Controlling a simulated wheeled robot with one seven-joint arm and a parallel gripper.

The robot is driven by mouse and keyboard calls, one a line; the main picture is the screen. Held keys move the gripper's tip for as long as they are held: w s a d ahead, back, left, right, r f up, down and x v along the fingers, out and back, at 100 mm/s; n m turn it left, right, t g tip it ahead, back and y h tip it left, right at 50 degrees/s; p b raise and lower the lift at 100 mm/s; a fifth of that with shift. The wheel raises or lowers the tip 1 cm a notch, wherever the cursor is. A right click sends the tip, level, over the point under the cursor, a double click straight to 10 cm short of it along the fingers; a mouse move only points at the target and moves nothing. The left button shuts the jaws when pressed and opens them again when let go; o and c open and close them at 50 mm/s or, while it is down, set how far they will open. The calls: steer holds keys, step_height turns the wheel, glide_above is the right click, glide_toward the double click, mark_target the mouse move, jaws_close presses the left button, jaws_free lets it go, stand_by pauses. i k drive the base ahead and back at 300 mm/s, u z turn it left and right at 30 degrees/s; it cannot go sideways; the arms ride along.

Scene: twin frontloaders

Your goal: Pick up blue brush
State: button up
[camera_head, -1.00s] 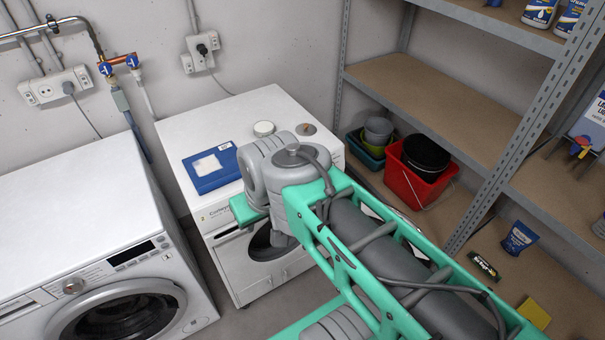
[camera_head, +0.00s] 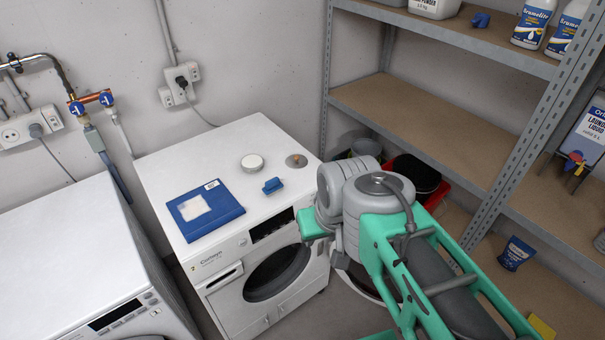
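A small blue object that looks like a brush (camera_head: 272,185) lies on top of the right-hand white washing machine (camera_head: 180,150), near its front edge. A second small blue object (camera_head: 480,20) of similar colour sits on the top shelf; it is too small to tell whether it is also a brush. My arm, with green and grey links, reaches in from the lower right and stands in front of the machine's right side. My gripper's fingers do not show in this view.
A blue flat box (camera_head: 205,211), a white round lid (camera_head: 252,163) and a grey disc (camera_head: 296,161) lie around the blue object on the machine. Metal shelving (camera_head: 430,120) with bottles (camera_head: 533,22) stands at right. Another white washing machine (camera_head: 62,255) stands at left.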

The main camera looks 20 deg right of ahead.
mark_target(274, 187)
steer(key=z, duration=0.15)
steer(key=i, duration=0.75)
steer(key=u, duration=2.95)
steer(key=k, duration=0.9)
steer(key=z, duration=0.05)
steer(key=i, duration=1)
steer(key=z, duration=0.05)
